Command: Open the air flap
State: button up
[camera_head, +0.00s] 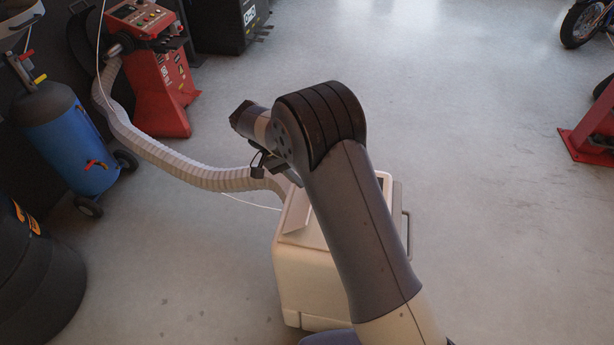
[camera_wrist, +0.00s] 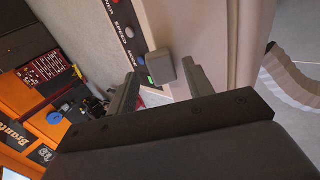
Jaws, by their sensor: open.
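A cream-white wheeled unit (camera_head: 305,270) stands on the floor, partly hidden behind my arm in the head view. A pale slanted panel (camera_head: 296,222) shows on it; I cannot tell whether this is the air flap. In the wrist view, its side face (camera_wrist: 215,35) carries a dark control strip (camera_wrist: 128,30) with a red and a blue button. A small grey block (camera_wrist: 161,68) with a green light sticks out at the strip's end. My gripper (camera_wrist: 163,72) is open, its fingers on either side of the block, with no clear grip on it.
A ribbed white hose (camera_head: 165,160) runs from the unit toward a red machine (camera_head: 160,85). A blue tank (camera_head: 62,135) on wheels and a black drum (camera_head: 35,275) stand left. The floor (camera_head: 480,200) to the right is clear, up to a red stand (camera_head: 590,130).

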jog(key=v, duration=1)
jog(key=shift+w+a+r, duration=0.1)
jog(key=shift+c, duration=0.2)
